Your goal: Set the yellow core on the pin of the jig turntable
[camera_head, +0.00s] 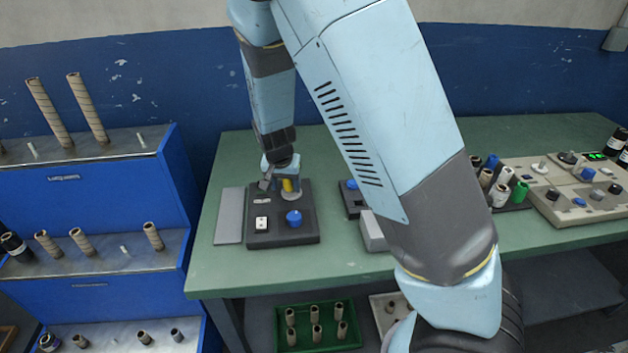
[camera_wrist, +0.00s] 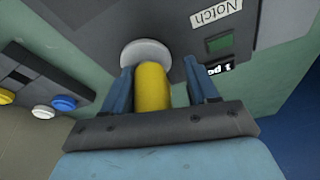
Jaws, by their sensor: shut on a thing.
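The yellow core (camera_head: 288,186) is between the fingers of my gripper (camera_head: 281,184), over the dark jig box on the green bench. In the wrist view the yellow core (camera_wrist: 153,86) sits between the two blue fingers of my gripper (camera_wrist: 160,88), which is shut on it. The core's far end meets or overlaps the pale round turntable (camera_wrist: 146,52). I cannot tell whether the core is on the pin, as the pin is hidden. The jig box (camera_head: 282,232) has a blue knob (camera_head: 294,218) and a white switch (camera_head: 262,223).
A grey plate (camera_head: 229,216) lies left of the jig box. Another small device with a blue button (camera_head: 352,184) stands to its right, beside my arm. Several cores stand in a dark rack (camera_head: 512,202). A blue shelf unit (camera_head: 95,205) with brown tubes stands left of the bench.

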